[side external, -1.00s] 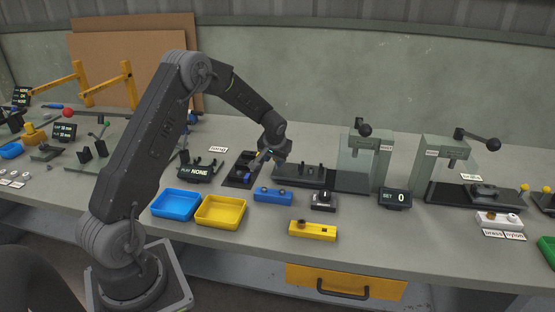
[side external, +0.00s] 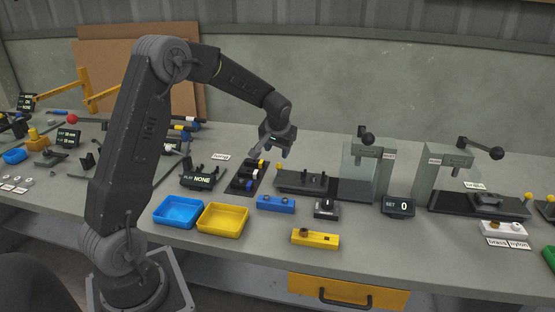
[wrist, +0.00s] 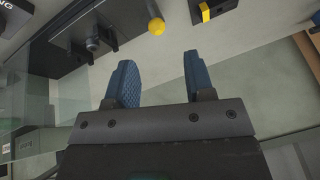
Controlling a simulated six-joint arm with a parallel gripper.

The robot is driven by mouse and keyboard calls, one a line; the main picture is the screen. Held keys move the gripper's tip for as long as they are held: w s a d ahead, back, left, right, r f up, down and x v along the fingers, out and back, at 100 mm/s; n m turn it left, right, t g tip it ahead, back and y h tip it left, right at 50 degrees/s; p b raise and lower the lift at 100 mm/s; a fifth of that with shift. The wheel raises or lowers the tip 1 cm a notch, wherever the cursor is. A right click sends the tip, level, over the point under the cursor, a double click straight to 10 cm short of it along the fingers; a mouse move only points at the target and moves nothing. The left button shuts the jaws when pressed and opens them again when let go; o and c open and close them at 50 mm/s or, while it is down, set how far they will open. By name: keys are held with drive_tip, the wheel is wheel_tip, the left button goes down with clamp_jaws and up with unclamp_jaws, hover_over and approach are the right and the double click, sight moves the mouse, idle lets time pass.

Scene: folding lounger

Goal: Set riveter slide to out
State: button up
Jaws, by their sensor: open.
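A dark slide plate with upright pegs (side external: 306,181) lies left of the middle green-grey press (side external: 362,160). I take it for the riveter slide, but the press label is too small to read. The plate also shows at upper left in the wrist view (wrist: 85,42), with a yellow ball knob (wrist: 157,26) at its end. My gripper (side external: 270,154) is open and empty, above the bench near the plate's left end. In the wrist view, its two blue fingers (wrist: 158,65) are apart, with the knob beyond their tips and not between them.
A dark rack (side external: 245,183) with coloured parts stands just left of the plate. Blue (side external: 178,211) and yellow (side external: 222,219) trays, a blue block (side external: 276,204) and a black knob box (side external: 326,208) are in front. A second press (side external: 448,168) stands right.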

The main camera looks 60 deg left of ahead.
drive_tip(key=shift+v, duration=1.9)
drive_tip(key=s+d+r+m+t, duration=0.1)
drive_tip(key=s+d+r+m, duration=0.1)
drive_tip(key=s+d+r, duration=0.55)
drive_tip(key=s+d+m+t+h, duration=0.2)
drive_tip(key=s+d+m+h, duration=0.2)
drive_tip(key=s+d, duration=1.2)
drive_tip(key=shift+s+d+r, duration=0.3)
drive_tip(key=shift+s+d, duration=0.1)
drive_tip(key=shift+s, duration=0.4)
